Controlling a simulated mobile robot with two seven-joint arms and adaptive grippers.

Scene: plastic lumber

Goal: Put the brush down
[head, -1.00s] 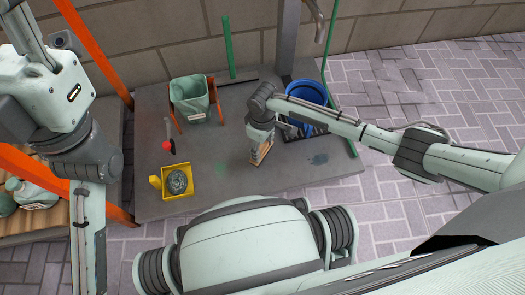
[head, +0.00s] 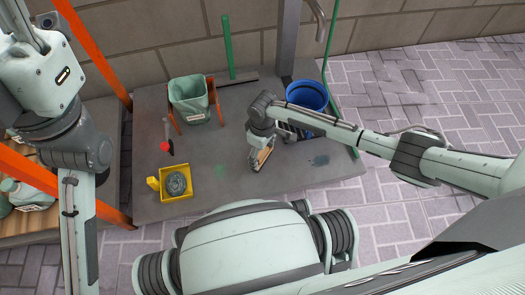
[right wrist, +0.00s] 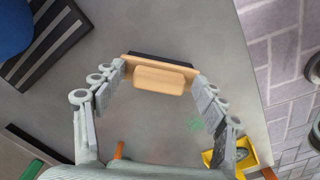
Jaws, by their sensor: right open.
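The brush is a wooden block with a wooden grip and a dark bristle side; it shows best in the right wrist view (right wrist: 160,77). In the head view the brush (head: 262,158) is at the grey slab (head: 230,172), partly covered by my right gripper (head: 257,152). In the right wrist view my right gripper (right wrist: 158,80) is open, with one finger at each end of the brush. The fingertips are close to the brush ends; I cannot tell whether they touch. My left arm runs off the lower left edge, and its gripper is out of view.
A yellow tray (head: 187,195) with a round grey item and a red-tipped tool (head: 167,146) lie left. A green bucket (head: 192,102) and a blue bucket (head: 305,96) stand behind. An orange-framed bench is far left. Bare slab lies between tray and brush.

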